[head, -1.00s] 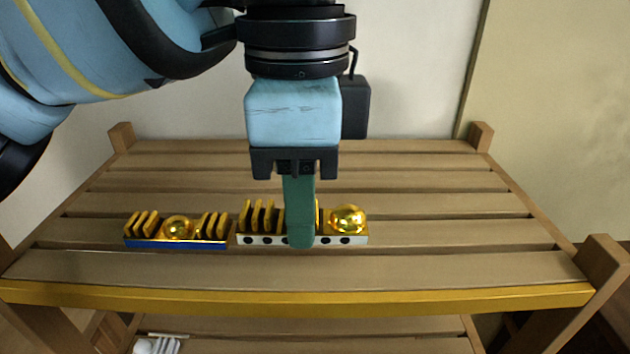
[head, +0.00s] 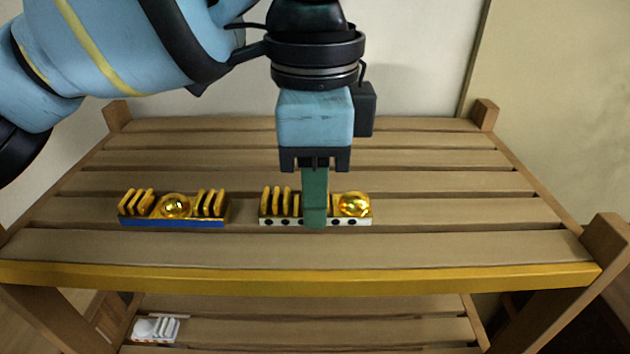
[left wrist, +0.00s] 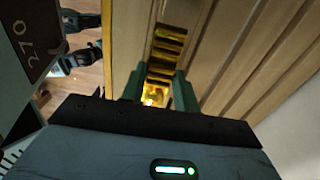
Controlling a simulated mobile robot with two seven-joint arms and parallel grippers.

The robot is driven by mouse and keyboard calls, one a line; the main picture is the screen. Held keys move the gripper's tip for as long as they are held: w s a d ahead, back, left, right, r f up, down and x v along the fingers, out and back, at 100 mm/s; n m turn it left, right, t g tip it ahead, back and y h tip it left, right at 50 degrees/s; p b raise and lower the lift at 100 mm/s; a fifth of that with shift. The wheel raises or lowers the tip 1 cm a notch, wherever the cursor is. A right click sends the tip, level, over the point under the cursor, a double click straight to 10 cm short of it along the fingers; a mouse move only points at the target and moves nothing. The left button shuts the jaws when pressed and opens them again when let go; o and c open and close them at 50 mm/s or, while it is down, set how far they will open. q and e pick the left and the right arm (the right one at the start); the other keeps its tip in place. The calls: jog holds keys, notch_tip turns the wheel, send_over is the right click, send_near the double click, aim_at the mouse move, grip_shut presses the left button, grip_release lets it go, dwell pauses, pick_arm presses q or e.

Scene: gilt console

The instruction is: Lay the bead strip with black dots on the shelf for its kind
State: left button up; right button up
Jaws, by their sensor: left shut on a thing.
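The bead strip with black dots (head: 280,221) is gold on top, with upright gold plates, a gold ball at its right end and a white front edge with black dots. It is on or just above the upper slatted shelf (head: 420,248); I cannot tell which. My left gripper (head: 315,222) points down and is shut on it near its middle, hiding part of it. In the left wrist view the strip's gold plates (left wrist: 168,45) show beyond the green fingers (left wrist: 157,88). My right gripper is not in view.
A gold strip with a blue front edge (head: 173,222) lies left on the upper shelf. A white strip (head: 155,329) lies at the left of the lower shelf (head: 330,330). The upper shelf's right side is free. Wooden corner posts (head: 606,250) rise at its edges.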

pick_arm(q)
jog(key=o, duration=1)
jog(key=shift+f, duration=0.1)
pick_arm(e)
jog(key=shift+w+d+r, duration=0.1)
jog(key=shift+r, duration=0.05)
pick_arm(q)
notch_tip(320, 180, up, 8)
jog(key=shift+f+p, duration=0.1)
jog(key=shift+p, duration=0.45)
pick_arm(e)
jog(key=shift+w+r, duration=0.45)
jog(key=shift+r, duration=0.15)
